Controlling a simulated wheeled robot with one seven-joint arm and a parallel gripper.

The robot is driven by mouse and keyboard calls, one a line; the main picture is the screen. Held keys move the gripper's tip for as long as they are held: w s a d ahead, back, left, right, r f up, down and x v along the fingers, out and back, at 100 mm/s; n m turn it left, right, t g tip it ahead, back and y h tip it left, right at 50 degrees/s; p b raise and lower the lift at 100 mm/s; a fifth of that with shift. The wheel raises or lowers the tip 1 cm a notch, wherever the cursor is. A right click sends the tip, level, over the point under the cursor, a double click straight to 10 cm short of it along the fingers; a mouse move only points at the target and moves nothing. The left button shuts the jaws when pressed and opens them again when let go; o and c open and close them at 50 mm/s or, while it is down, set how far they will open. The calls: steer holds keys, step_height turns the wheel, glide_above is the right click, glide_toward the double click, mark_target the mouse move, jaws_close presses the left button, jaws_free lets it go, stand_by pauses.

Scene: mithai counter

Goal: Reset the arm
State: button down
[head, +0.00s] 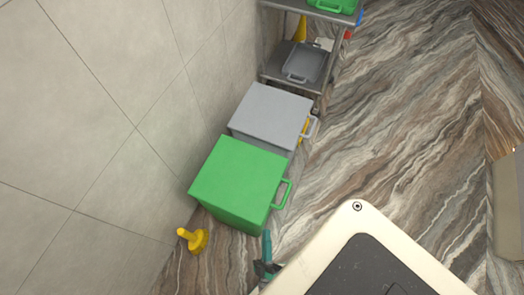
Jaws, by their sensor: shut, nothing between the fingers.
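My gripper does not show in the head view, and I cannot see my arm's pose. Only my own pale body with its dark top panel shows at the bottom.
A green bin (236,180) and grey bin (268,112) stand along the tiled wall. A metal rack (290,78) holds a grey tray (304,63). A yellow plunger-like object (194,240) and teal-and-black object (267,246) lie near my base.

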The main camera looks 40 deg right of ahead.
steer(key=s+d+f+g+y, duration=0.3)
steer(key=s+d+f+g, duration=0.3)
steer(key=s+f+g, duration=0.25)
steer(key=s+a+f+g+y, duration=0.2)
steer(key=s+a+g+y, duration=0.1)
steer(key=a+y, duration=0.35)
steer(key=w+a+r+m+t+y, duration=0.1)
steer(key=w+a+r+t+y, duration=0.35)
steer(key=a+r, duration=1)
steer(key=w+r+t, duration=0.3)
steer(key=r, duration=1)
steer(key=w+r+m+t+y, duration=0.1)
steer(key=w+r+t, duration=0.2)
steer(key=r, duration=0.9)
steer(key=shift+w+d+r, duration=0.2)
steer(key=shift+w+r, duration=0.15)
steer(key=shift+w, duration=0.35)
